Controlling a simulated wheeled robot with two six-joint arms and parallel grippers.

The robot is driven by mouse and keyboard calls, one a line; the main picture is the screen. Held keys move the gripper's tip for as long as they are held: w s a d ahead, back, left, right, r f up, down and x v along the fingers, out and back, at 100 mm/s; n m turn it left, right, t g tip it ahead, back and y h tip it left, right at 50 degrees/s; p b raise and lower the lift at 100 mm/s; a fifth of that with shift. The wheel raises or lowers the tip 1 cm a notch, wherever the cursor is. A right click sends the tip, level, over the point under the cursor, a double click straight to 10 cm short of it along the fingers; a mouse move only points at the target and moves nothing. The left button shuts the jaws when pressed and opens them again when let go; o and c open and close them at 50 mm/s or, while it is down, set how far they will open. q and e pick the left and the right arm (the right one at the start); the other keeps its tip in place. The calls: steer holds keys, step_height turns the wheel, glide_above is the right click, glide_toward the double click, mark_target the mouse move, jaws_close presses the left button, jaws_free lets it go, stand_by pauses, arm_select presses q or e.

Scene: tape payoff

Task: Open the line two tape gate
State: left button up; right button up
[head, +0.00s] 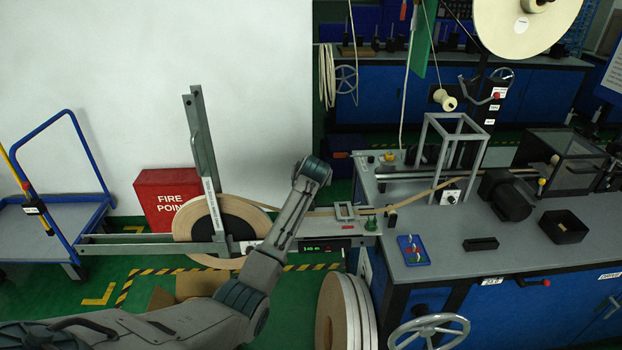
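A tan tape roll (240,220) sits at centre left, partly hidden by my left arm. A grey upright bar (200,135) with a white label stands in front of the roll, and a grey horizontal bar (140,240) runs left from its foot. I cannot read the label, so I cannot tell which part is the line two gate. Tape (435,188) runs right from the roll through a small grey guide frame (346,211) towards the bench. My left arm rises from the lower left to a teal joint right of the roll; its fingers do not show. My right gripper is out of view.
A red fire point box (160,195) stands behind the bars. A blue trolley (60,200) is at the left. White-sided rolls (340,315) stand on the floor beside a handwheel (430,328). A grey-topped bench (450,250) fills the right.

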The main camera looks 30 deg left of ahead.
arm_select(q)
steer(key=shift+w+a, duration=0.1)
steer(key=shift+a, duration=0.05)
stand_by(0.3)
steer(key=o, duration=1.3)
steer(key=shift+a+f+g, duration=0.1)
steer(key=shift+g, duration=0.2)
steer(key=shift+b+v, duration=1.5)
steer(key=shift+v, duration=3.95)
steer(key=shift+f, duration=0.15)
